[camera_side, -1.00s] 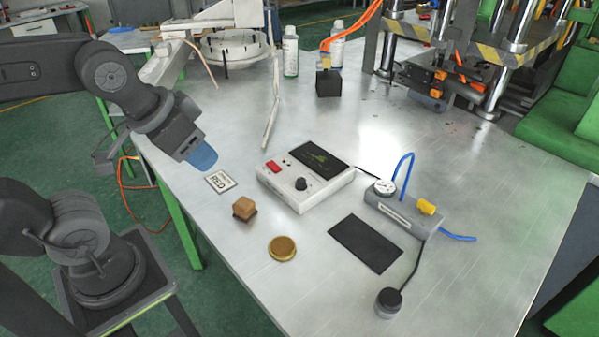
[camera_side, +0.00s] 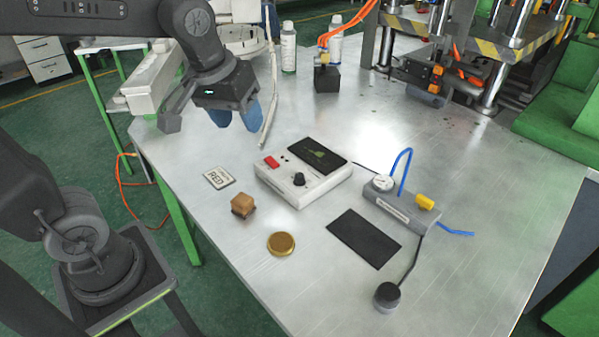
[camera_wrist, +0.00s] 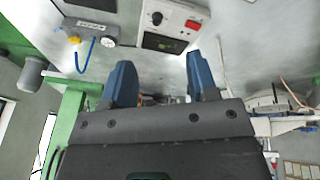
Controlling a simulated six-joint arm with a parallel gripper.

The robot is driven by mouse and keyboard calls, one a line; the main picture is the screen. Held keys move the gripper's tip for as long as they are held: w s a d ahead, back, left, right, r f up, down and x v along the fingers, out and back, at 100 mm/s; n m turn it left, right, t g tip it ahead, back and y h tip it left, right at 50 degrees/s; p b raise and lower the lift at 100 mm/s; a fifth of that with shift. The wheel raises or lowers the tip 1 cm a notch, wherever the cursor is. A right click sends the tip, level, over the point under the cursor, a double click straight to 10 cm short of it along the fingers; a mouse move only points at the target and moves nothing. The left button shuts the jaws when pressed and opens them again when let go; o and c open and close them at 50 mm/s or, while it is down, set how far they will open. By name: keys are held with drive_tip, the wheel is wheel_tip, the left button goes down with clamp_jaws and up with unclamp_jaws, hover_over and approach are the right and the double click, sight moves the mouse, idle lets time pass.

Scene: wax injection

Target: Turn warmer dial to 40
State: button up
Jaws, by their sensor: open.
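The warmer (camera_side: 272,181) is a white box with a red switch, a dark display panel (camera_side: 318,151) and a black dial (camera_side: 299,179) on its top. The dial's setting is too small to read. My gripper (camera_side: 235,118) has blue fingers and is above the table, behind and to the left of the warmer, apart from it. In the wrist view my gripper (camera_wrist: 162,82) shows its two blue fingers spread with nothing between them. The warmer (camera_wrist: 188,8) is at the top of that view with its dial (camera_wrist: 157,18), beyond the fingertips.
A black mat (camera_side: 363,238), a gauge unit with a blue hose (camera_side: 402,207) and a black knob (camera_side: 387,297) are to the right. Bottles (camera_side: 288,48) stand behind.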

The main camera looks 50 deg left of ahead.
drive_tip(key=w+f+n+g, duration=0.25)
drive_tip(key=w+n, duration=0.25)
drive_tip(key=w, duration=0.4)
drive_tip(key=n+g, duration=0.1)
drive_tip(key=n, duration=0.2)
approach(300, 175)
wheel_tip(300, 175, down, 9)
drive_tip(key=shift+f, duration=0.1)
drive_tip(key=shift+c, duration=0.3)
drive_tip(key=c, duration=0.8)
drive_tip(key=shift+c, duration=0.2)
